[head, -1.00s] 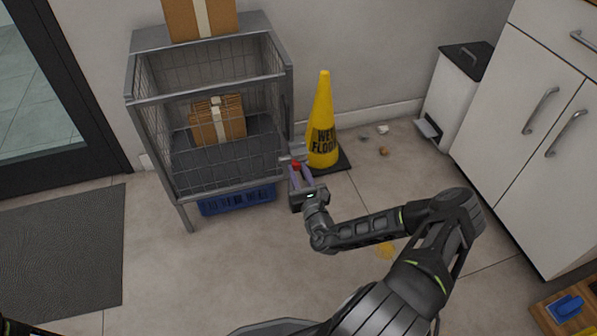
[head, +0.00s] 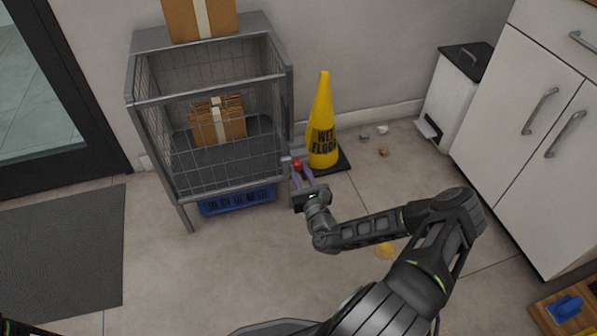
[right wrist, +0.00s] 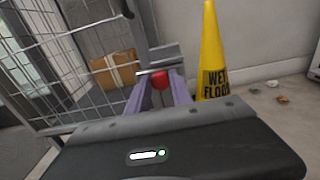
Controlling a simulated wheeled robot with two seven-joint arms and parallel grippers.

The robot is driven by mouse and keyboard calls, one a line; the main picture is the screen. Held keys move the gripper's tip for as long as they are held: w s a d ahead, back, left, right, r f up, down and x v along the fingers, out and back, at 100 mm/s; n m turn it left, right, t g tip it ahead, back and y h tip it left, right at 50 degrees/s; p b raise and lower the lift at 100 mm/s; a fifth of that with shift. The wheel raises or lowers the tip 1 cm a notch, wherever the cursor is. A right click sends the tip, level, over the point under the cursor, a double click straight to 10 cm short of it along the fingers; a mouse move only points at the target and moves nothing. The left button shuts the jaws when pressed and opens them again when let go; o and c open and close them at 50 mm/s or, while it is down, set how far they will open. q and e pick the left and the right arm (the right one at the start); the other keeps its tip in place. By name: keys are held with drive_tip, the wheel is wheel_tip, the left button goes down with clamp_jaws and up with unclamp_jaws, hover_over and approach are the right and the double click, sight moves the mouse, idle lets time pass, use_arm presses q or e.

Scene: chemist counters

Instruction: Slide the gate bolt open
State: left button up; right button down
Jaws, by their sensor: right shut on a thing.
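The grey wire-mesh cage (head: 132,90) stands against the wall, with its mesh gate (head: 225,168) facing me. The bolt's red knob (head: 297,164) is at the right front edge of the cage, and it also shows in the right wrist view (right wrist: 158,80). My right gripper (head: 299,171) is shut on the red knob, one purple finger on each side of it. The grey metal bolt parts beside the knob are small and partly hidden by the fingers. My left gripper is out of view.
A yellow wet-floor cone (head: 322,125) stands close right of the gripper. A cardboard box (head: 218,122) is inside the cage, another (head: 200,18) on top. A blue crate (head: 238,200) sits underneath. A white bin (head: 452,95) and cabinets (head: 530,120) are at right.

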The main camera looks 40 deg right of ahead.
sight(308, 157)
drive_tip(key=d, duration=0.1)
drive_tip(key=s+d+p, duration=0.1)
drive_tip(key=d, duration=0.1)
drive_tip(key=shift+r, duration=0.15)
drive_tip(key=shift+s+d, duration=0.2)
drive_tip(key=shift+d, duration=0.2)
drive_tip(key=shift+f, duration=0.2)
drive_tip(key=c, duration=1.1)
unclamp_jaws()
drive_tip(key=shift+c, duration=0.2)
